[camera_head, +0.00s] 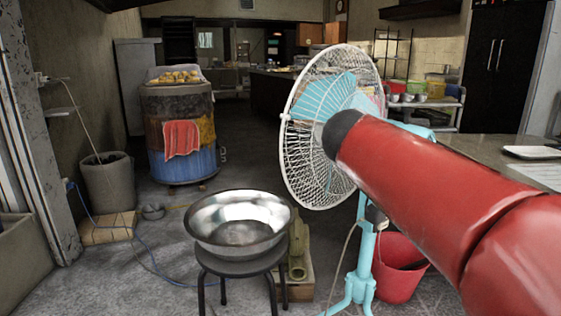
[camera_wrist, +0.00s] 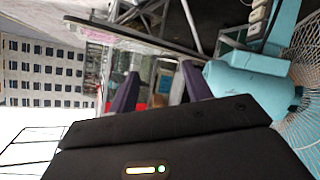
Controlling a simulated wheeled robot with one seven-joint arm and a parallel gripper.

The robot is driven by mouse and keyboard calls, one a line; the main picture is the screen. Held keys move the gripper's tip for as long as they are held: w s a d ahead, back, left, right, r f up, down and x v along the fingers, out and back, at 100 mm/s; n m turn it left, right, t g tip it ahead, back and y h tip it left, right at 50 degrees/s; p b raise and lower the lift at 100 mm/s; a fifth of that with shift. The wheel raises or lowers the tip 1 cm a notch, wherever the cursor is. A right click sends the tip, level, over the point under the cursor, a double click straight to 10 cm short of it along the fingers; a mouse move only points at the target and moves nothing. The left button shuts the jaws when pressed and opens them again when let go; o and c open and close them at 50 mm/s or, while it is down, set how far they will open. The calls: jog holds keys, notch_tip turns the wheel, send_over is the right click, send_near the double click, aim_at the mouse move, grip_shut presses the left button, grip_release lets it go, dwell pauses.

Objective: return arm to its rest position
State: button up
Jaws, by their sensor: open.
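My gripper (camera_wrist: 160,88) shows in the wrist view. Its two dark purple fingers stand apart with nothing held between them. The turquoise motor housing of a fan (camera_wrist: 250,80) is close to the right of the fingers, with part of its wire cage at the right edge. I cannot tell the exact gap. In the head view my red arm reaches in from the lower right, in front of the fan (camera_head: 312,160), and its dark end overlaps the fan cage. The gripper itself cannot be made out there.
A steel bowl (camera_head: 240,222) sits on a dark stool (camera_head: 238,265) left of the fan. A red bucket (camera_head: 398,272) stands below my arm. The barrel oven (camera_head: 178,130), with a red cloth, stands back left. A counter (camera_head: 475,150) is at right. Floor is clear toward the back.

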jog(key=s+a+f+n+y+p, duration=0.2)
jog(key=s+a+f+n+y, duration=0.2)
jog(key=s+f, duration=0.4)
jog(key=s+a+f+n+y+p, duration=0.3)
jog(key=s+a+f+n+y, duration=0.1)
jog(key=s+a+f+y, duration=0.2)
jog(key=s+f+y, duration=0.1)
jog(key=s+f, duration=0.1)
jog(key=s, duration=0.1)
jog(key=shift+s+a+f+t+p, duration=0.15)
jog(key=shift+s+f+t+p, duration=0.05)
jog(key=shift+s+t+p, duration=0.15)
